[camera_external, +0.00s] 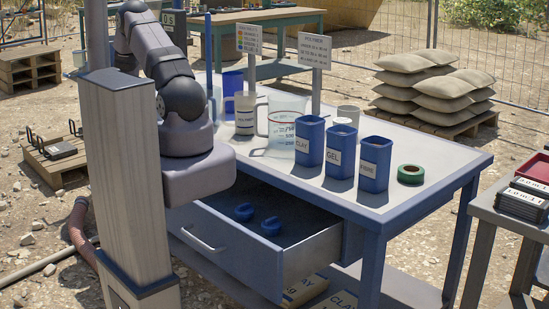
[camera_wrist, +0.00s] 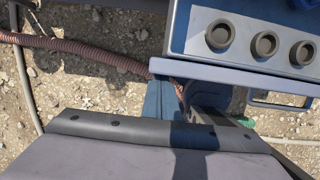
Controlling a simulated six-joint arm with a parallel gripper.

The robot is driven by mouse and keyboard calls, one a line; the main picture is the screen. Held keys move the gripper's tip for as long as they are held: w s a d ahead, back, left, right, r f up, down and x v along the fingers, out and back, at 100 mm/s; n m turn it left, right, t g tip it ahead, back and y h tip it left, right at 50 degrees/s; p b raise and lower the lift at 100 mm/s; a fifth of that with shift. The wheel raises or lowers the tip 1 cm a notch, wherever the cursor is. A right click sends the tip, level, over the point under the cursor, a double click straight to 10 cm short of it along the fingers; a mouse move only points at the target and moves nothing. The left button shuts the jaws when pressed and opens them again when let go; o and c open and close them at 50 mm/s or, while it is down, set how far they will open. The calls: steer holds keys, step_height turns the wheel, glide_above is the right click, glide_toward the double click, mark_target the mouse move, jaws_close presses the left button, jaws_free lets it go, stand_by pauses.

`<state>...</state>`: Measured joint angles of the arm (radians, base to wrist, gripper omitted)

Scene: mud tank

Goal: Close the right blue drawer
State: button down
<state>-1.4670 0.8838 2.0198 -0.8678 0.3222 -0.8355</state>
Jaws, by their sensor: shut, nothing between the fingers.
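The blue drawer (camera_external: 230,262) under the blue table (camera_external: 430,183) is pulled out, its front and pale handle (camera_external: 203,240) facing lower left. Two blue ring-shaped pieces (camera_external: 257,218) lie inside. The grey end of my arm, with my gripper (camera_external: 199,182), hangs above and left of the drawer in the external view. Its fingertips are hidden, and I cannot tell whether it touches anything.
On the table stand three blue labelled containers (camera_external: 340,152), a clear measuring jug (camera_external: 287,125), cups and a green tape roll (camera_external: 410,174). Another table (camera_external: 520,230) stands at right. A reddish hose (camera_wrist: 95,52) lies on the gravel left of the drawer.

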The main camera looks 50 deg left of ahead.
steer(key=w+p, duration=0.8)
steer(key=w, duration=1.5)
steer(key=shift+r, duration=0.15)
steer(key=shift+a, duration=0.1)
steer(key=s+r+b, duration=0.2)
steer(key=s+r, duration=0.5)
steer(key=r, duration=0.2)
steer(key=shift+r, duration=0.2)
